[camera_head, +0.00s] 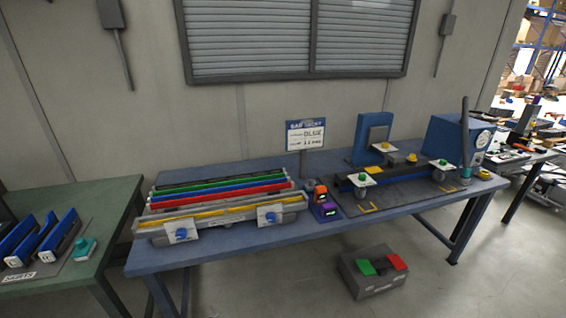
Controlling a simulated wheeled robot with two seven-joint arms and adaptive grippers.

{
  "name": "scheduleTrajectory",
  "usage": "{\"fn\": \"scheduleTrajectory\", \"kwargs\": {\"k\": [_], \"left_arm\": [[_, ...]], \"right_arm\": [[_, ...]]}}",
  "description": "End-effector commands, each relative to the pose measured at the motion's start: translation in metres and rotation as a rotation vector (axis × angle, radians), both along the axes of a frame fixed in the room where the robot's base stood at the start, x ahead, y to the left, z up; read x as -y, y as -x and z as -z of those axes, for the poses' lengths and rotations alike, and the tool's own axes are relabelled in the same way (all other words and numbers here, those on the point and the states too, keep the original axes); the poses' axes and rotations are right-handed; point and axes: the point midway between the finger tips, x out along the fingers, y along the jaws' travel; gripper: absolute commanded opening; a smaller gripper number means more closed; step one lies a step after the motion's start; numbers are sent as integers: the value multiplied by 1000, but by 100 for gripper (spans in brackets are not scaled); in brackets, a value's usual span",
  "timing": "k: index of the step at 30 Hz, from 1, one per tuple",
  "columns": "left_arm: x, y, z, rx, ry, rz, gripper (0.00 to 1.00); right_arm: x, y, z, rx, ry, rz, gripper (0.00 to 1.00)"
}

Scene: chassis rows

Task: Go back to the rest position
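Neither of my grippers shows in the head view, and no part of my arms can be made out. A blue workbench (215,252) stands ahead. On its left half lies a rack with several long bars, among them a green bar (213,183), a blue bar (235,190) and a red bar (232,201). A grey chassis rail with a yellow strip (232,216) lies in front of them, with two white plates with blue knobs on its face. On the right half, a dark fixture plate (400,197) carries white clamps with green knobs.
A sign (306,134) stands at the bench's back. A grey pedal box with green and red buttons (375,285) sits on the floor. Another table (525,152) is at the right.

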Motion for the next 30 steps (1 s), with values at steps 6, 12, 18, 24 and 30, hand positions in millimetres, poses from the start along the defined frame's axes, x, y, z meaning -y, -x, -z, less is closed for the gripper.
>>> {"fn": "scheduleTrajectory", "kwargs": {"k": [6,12,18,24,30], "left_arm": [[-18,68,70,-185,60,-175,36],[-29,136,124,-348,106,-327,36],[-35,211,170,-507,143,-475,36],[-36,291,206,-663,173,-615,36],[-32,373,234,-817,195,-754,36]], "right_arm": [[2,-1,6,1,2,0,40],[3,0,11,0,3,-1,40],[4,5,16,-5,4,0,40],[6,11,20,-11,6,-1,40],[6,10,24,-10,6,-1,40]]}}
